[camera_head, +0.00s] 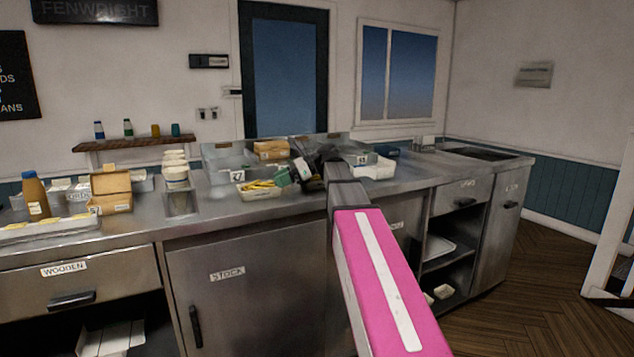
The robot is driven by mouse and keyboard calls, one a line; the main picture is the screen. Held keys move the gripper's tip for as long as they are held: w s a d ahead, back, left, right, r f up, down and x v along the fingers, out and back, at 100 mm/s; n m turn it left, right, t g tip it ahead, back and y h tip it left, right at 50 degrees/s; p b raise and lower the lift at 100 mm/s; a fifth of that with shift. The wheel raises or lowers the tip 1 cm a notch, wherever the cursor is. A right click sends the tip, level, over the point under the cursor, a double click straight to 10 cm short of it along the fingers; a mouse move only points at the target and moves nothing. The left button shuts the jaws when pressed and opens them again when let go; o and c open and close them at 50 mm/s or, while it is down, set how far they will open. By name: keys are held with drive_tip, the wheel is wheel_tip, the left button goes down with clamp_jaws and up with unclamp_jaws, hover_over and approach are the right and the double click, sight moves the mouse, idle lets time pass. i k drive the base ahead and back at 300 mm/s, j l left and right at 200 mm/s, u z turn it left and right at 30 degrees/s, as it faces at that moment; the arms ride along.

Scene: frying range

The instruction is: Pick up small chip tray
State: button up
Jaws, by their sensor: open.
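A small white tray with yellow chips (251,193) sits on the steel counter (225,212), left of my arm. My gripper (304,178) is dark and small in the view, at the end of my pink arm. It is over the counter, just right of the chip tray. A small green item (282,176) shows between the tray and my gripper. The jaws are open and I see nothing held between them. Whether the fingers touch the tray or the green item cannot be told. My arm hides part of the counter behind it.
A white container (374,168) stands right of my gripper. Brown boxes (271,150) are behind the chip tray. Stacked white cups (176,172), a cardboard box (111,190) and a sauce bottle (36,196) stand left. The counter's right part is mostly clear, with a dark inset (482,154).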

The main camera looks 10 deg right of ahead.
sight(316, 182)
drive_tip(key=i+l+u, duration=0.15)
drive_tip(key=l, duration=0.4)
drive_tip(key=l+u, duration=0.2)
drive_tip(key=l, duration=0.35)
drive_tip(key=i+l+u, duration=0.15)
drive_tip(key=l, duration=0.45)
drive_tip(key=i+l+u, duration=0.1)
drive_tip(key=l, duration=0.6)
